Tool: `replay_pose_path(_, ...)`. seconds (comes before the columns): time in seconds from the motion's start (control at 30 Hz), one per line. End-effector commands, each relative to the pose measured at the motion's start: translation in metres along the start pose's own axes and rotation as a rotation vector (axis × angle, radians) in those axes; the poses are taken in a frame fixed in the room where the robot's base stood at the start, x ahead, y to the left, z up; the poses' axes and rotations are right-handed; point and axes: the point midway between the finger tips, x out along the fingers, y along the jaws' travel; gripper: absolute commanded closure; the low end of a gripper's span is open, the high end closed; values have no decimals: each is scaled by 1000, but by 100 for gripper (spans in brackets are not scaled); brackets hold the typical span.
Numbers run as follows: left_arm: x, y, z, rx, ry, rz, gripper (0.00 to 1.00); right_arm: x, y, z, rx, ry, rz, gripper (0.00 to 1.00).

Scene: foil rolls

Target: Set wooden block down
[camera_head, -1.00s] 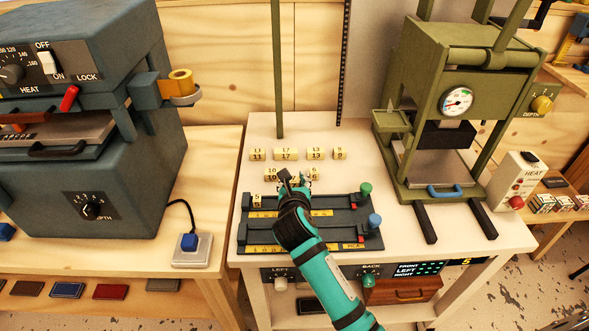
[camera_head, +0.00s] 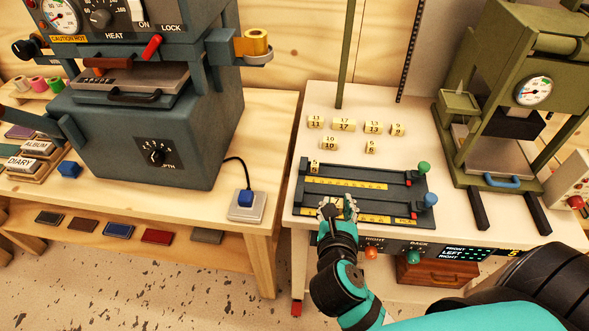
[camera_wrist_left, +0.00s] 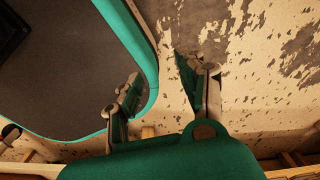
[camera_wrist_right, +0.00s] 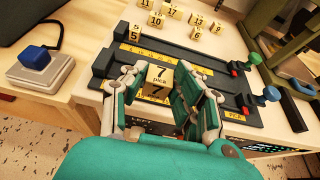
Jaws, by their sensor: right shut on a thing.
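A cream wooden block marked 7 pica (camera_wrist_right: 158,78) is held between the fingers of my right gripper (camera_wrist_right: 160,92). In the head view my right gripper (camera_head: 338,204) is at the front left of the dark two-channel rack (camera_head: 365,186), over its front channel. I cannot tell whether the block touches the rack. A block marked 5 (camera_head: 314,167) stands at the left end of the rear channel. My left gripper (camera_wrist_left: 160,90) is open and empty, over the floor in the left wrist view; it is not in the head view.
Several numbered blocks stand behind the rack, including 17 (camera_head: 344,125) and 10 (camera_head: 329,143). A green press (camera_head: 500,110) stands right and a grey heated machine (camera_head: 145,130) left. A blue switch box (camera_head: 246,205) sits near the left table's edge.

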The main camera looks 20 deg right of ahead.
Motion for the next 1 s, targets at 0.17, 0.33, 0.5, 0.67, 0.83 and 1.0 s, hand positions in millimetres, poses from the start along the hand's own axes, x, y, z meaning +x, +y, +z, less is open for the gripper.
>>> replay_pose_path(0.17, -4, -6, 5, 2, -7, -6, 60, 19, -9, 11, 6, -9, -17, 87)
replay_pose_path(0.33, -7, 4, -4, -3, 5, 5, 60, 64, -5, 25, 6, -8, -16, 87)
replay_pose_path(0.5, -9, 15, -18, -6, 26, 18, 60, 107, -2, 38, 7, -6, -15, 87)
replay_pose_path(0.67, -10, 12, -18, -5, 27, 15, 60, 137, 0, 46, 6, -4, -14, 87)
replay_pose_path(0.83, -10, 8, -14, -2, 19, 9, 60, 149, 0, 47, 5, -2, -14, 87)
replay_pose_path(1.0, -5, 6, -9, -2, 13, 8, 60, 158, 0, 24, 5, 2, -14, 87)
